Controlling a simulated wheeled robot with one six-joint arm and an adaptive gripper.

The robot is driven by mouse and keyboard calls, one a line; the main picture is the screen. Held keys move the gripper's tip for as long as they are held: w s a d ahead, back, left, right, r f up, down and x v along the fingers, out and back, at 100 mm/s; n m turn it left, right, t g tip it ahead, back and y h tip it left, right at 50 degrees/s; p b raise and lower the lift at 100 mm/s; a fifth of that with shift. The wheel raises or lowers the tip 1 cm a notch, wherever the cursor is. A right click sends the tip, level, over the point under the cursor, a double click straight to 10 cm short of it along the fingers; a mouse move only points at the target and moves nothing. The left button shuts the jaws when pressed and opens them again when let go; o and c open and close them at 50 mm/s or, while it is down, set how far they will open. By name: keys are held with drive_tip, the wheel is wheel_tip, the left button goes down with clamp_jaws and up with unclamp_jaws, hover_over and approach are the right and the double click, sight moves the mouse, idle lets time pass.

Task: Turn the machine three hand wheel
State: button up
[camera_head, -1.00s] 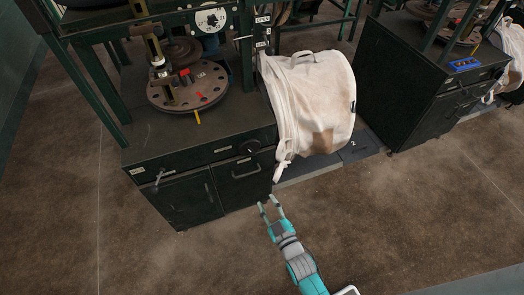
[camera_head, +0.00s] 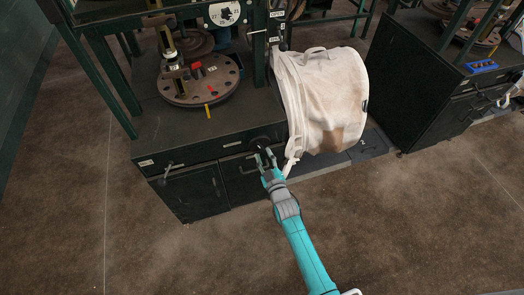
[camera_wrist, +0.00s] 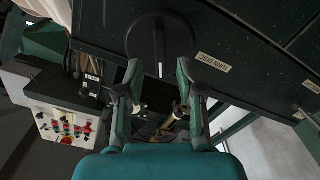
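My gripper (camera_head: 265,153) is just in front of the wheel. In the wrist view my gripper (camera_wrist: 159,70) is open, its two fingers apart, with the handle lined up between the tips. I cannot tell whether they touch it. A white label (camera_wrist: 212,62) reading "TURN DISC" is beside the wheel.
A stained white bulk bag (camera_head: 324,100) hangs right of the cabinet, its strap close to my gripper. A perforated disc (camera_head: 198,82) with a red block is on the cabinet top. Another machine (camera_head: 425,90) stands at right. The brown floor in front is clear.

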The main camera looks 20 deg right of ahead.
sight(260, 145)
drive_tip(key=shift+w, duration=1.5)
clamp_jaws()
